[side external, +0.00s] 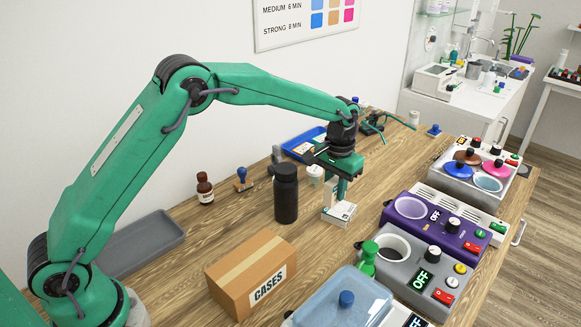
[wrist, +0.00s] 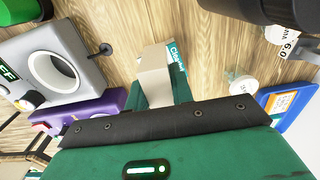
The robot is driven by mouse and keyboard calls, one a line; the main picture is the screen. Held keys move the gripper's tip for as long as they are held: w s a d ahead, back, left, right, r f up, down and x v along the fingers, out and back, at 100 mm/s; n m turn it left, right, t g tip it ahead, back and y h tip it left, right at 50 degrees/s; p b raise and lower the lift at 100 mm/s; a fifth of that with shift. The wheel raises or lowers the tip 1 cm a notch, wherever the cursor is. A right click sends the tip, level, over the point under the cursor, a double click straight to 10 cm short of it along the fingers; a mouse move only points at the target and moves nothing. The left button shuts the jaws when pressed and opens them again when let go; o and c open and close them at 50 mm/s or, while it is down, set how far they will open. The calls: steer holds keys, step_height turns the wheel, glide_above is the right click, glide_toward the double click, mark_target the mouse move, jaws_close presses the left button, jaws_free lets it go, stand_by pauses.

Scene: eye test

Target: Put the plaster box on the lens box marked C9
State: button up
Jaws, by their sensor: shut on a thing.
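My gripper (side external: 341,192) points down over the wood table, its green fingers shut on a small pale box. In the wrist view the box (wrist: 155,78) sits between the green fingers, with a white face and a teal printed strip on its far right. I take it for the plaster box. In the side view, white box surfaces (side external: 339,213) show at and below the fingertips, with small print. I cannot tell whether a second box lies under the held one, or whether they touch. No C9 mark is readable, so I cannot pick out the lens box.
A black bottle (side external: 286,194) stands close left of my gripper, with a small white-lidded jar (side external: 315,175) behind it. A cardboard CASES box (side external: 252,272) is in front. A purple warmer (side external: 433,222) and a grey warmer (side external: 410,268) stand to the right. A blue tray (side external: 303,143) lies behind.

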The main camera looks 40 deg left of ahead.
mark_target(334, 199)
steer(key=shift+f, duration=2)
steer(key=shift+f, duration=0.1)
steer(key=o, duration=1)
steer(key=shift+c, duration=0.2)
step_height(334, 199, up, 12)
steer(key=shift+r, duration=0.1)
steer(key=shift+r, duration=0.1)
